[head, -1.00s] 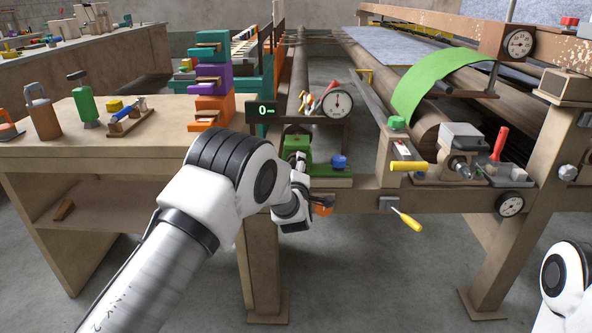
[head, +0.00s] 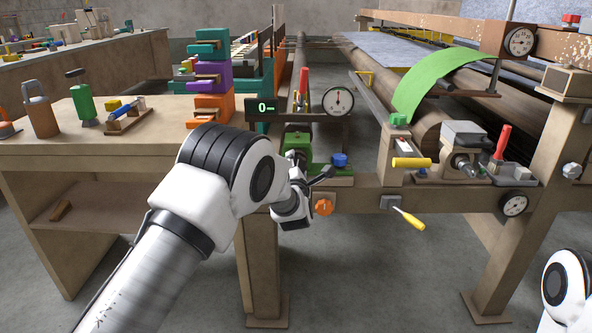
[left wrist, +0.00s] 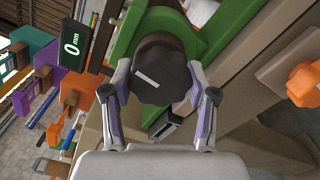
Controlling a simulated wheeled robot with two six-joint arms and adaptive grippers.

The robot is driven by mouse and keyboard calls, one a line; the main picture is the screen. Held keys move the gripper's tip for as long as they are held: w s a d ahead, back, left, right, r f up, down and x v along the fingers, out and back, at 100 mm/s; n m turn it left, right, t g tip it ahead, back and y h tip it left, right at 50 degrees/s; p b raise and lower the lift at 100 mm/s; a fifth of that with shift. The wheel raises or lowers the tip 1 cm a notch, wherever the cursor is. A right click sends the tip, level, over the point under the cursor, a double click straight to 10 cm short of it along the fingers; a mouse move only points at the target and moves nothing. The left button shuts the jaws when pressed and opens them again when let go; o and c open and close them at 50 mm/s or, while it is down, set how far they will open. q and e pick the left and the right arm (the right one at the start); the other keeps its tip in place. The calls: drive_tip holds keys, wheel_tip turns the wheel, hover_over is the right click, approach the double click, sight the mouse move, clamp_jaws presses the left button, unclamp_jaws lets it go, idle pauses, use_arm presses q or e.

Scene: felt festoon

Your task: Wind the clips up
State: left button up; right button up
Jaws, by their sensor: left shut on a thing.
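My left gripper (head: 308,180) is at the front of the machine frame, by a green housing (head: 297,143). In the left wrist view its two fingers (left wrist: 160,85) are shut on a dark round knob (left wrist: 160,78) with a white mark on its face. The knob sits in front of the green housing (left wrist: 213,35). I cannot make out the clips.
An orange knob (head: 323,207) is right below the gripper, and a blue knob (head: 339,160) is to its right. A dial (head: 338,101) stands behind.

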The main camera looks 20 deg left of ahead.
use_arm(q)
drive_tip(key=shift+n+b, duration=0.3)
drive_tip(key=shift+n, duration=0.7)
drive_tip(key=o, duration=1.2)
